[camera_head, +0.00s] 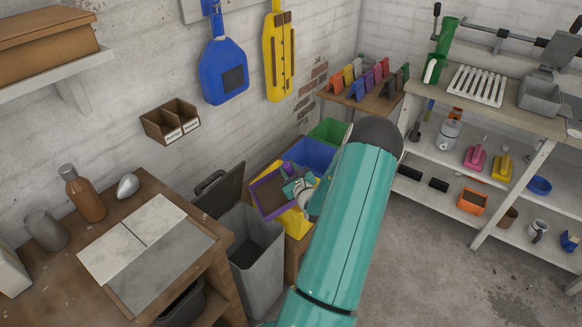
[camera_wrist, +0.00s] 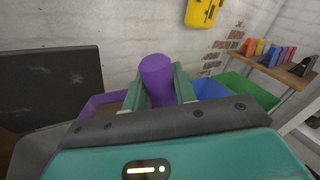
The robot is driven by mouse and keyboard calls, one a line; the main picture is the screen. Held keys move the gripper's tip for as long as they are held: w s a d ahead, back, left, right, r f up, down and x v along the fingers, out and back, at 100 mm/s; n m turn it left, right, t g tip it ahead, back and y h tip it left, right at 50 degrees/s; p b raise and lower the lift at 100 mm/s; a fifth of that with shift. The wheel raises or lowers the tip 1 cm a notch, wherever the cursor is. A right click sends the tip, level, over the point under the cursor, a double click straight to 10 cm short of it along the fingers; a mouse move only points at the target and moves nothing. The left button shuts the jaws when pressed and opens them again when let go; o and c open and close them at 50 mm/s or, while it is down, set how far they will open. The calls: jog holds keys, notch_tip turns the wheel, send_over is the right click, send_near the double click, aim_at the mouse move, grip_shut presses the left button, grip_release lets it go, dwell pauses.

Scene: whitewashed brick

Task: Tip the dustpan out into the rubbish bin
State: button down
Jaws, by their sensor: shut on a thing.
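The purple dustpan (camera_head: 259,198) is held in the air in the head view, just right of and above the grey rubbish bin (camera_head: 245,283). Its pan looks brownish inside; I cannot tell the dirt from its floor. My gripper (camera_head: 301,187) is shut on the dustpan's handle. In the wrist view the thick purple handle (camera_wrist: 158,82) stands between my two green fingers, with the pan's rim (camera_wrist: 92,103) behind the left finger. The bin's dark lid (camera_head: 220,190) is raised against the wall side, and its mouth is open. The lid also fills the left of the wrist view (camera_wrist: 55,85).
Yellow (camera_head: 297,224), blue (camera_head: 313,152) and green (camera_head: 329,130) bins stand behind and beside the dustpan. A wooden bench (camera_head: 190,265) with bottles and tiles flanks the bin on the left. A loaded shelf unit (camera_head: 480,146) stands at the right; the floor before it is clear.

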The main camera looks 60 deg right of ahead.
jog(key=shift+w+a+f+n, duration=0.25)
jog(key=shift+w+a+n, duration=0.15)
jog(key=shift+a+n, duration=0.15)
jog(key=shift+w+a+f+n, duration=0.25)
jog(key=shift+w+a+n, duration=0.15)
jog(key=shift+n, duration=0.25)
jog(key=shift+w+a+f+n, duration=0.3)
jog(key=shift+w+a+n, duration=0.15)
jog(key=shift+a+n, duration=0.2)
jog(key=shift+w+a+f+n, duration=0.25)
jog(key=shift+w+a+n, duration=0.2)
jog(key=shift+a+n, duration=0.15)
jog(key=w+a+n, duration=0.8)
jog(key=a+n, duration=0.1)
jog(key=a, duration=0.2)
jog(key=shift+w+a+r+n, duration=0.15)
jog(key=shift+w+a+n, duration=0.05)
jog(key=shift+a+n, duration=0.2)
dwell(0.9)
dwell(3.1)
